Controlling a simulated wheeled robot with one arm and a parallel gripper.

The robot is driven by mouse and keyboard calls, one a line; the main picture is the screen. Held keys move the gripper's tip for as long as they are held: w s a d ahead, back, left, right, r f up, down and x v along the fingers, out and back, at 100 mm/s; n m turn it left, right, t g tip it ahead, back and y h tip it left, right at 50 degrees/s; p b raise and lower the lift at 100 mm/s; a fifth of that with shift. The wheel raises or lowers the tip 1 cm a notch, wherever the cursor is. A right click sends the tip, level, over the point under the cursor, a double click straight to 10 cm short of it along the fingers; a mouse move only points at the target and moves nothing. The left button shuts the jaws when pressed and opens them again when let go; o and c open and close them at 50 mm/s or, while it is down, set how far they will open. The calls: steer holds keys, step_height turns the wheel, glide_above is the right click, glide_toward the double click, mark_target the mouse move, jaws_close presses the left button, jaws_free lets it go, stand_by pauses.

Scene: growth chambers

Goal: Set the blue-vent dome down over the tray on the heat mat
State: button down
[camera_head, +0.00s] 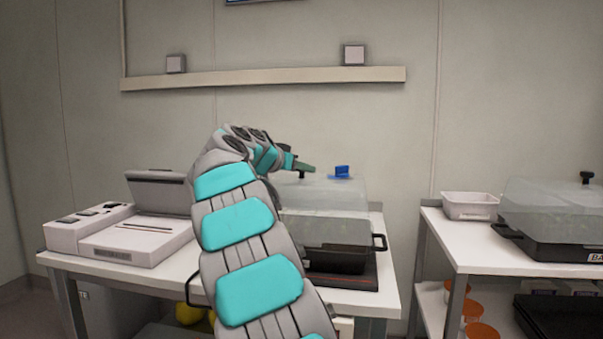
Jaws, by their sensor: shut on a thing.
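The clear dome (335,198) with a blue vent (342,171) on top is over the black tray (345,262) on the left bench. My gripper (304,168) is at the dark knob on the dome's top and is shut on it. The dome's lower edge looks close to the tray rim; I cannot tell whether they touch. The dark heat mat (368,282) lies under the tray. My arm hides the left side of the dome, tray and mat.
A grey-white device with a raised lid (158,190) stands left on the bench (130,277). On the right bench (445,237) are a white bin (470,206) and another domed tray (555,210). Orange-lidded jars (473,312) stand below. A wall shelf (265,77) runs behind.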

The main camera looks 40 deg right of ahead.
steer(key=shift+f, duration=0.6)
steer(key=shift+f+b, duration=0.45)
steer(key=shift+b, duration=0.2)
steer(key=shift+c, duration=2.3)
jaws_free()
steer(key=shift+r, duration=0.15)
steer(key=shift+r+p, duration=0.45)
steer(key=shift+p, duration=0.25)
steer(key=b+v, duration=0.2)
steer(key=v, duration=1)
steer(key=shift+f, duration=0.1)
